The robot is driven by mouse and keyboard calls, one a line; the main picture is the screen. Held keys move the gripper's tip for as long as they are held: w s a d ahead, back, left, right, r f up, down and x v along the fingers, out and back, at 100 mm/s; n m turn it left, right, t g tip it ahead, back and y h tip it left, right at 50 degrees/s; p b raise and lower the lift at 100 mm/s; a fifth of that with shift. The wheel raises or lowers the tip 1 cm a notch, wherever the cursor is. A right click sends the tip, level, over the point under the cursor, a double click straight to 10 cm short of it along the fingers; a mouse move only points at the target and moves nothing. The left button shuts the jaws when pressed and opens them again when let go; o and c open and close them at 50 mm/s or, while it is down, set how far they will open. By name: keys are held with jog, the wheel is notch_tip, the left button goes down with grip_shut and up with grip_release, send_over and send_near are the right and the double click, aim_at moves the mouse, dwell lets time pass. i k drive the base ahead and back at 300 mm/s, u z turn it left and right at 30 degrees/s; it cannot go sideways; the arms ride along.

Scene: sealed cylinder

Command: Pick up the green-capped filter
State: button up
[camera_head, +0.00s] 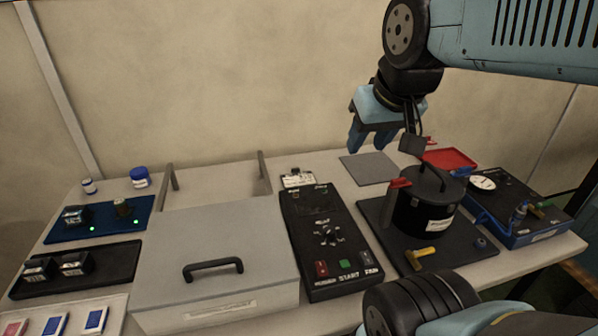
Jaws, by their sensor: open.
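No filter with a clearly green cap can be made out at this size. On the blue unit (553,232) at the right, a small blue fitting (520,213) stands near a small greenish part (542,213). My gripper (380,137) is open and empty, pointing down above the back right of the table, far from the left tray.
A black lidded pot (428,213) with red clips stands right of centre, near a yellow-handled part (420,254). A large grey box (213,235) with a handle fills the middle left. A black control panel (331,246) lies between them. A grey pad (369,168) is bare.

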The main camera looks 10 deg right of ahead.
aim_at(121, 204)
jog(key=u, duration=1.8)
jog(key=k, duration=0.85)
jog(key=i, duration=0.85)
jog(key=z, duration=0.1)
